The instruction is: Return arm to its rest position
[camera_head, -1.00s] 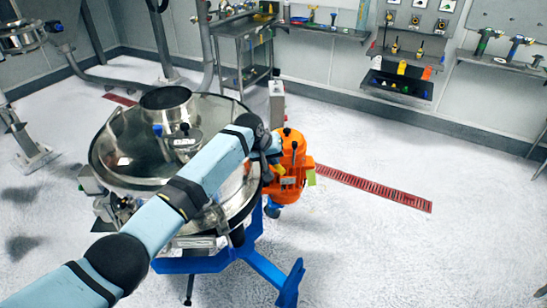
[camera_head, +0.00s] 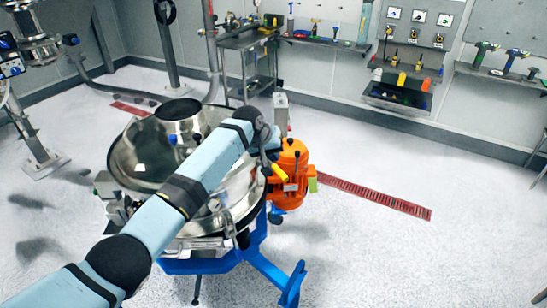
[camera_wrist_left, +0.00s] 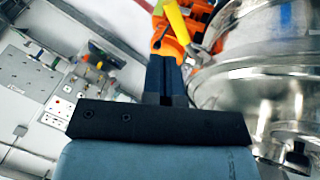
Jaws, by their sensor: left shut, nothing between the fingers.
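My left arm (camera_head: 185,190) reaches from the bottom left across the front of the steel powder sifter (camera_head: 140,160). My left gripper (camera_head: 270,158) is small at the arm's far end, beside the sifter's orange motor (camera_head: 293,165). In the left wrist view the fingers (camera_wrist_left: 163,68) are shut together with nothing between them. They point toward the orange motor (camera_wrist_left: 172,46) and a yellow handle (camera_wrist_left: 178,22). I cannot tell whether they touch either. My arm hides part of the sifter bowl. My right gripper is not in view.
The sifter stands on a blue frame (camera_head: 262,262). A steel cart (camera_head: 250,65) and wall shelves with tools (camera_head: 325,40) are behind. A red floor drain (camera_head: 375,195) runs right of the motor. The floor at right is clear.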

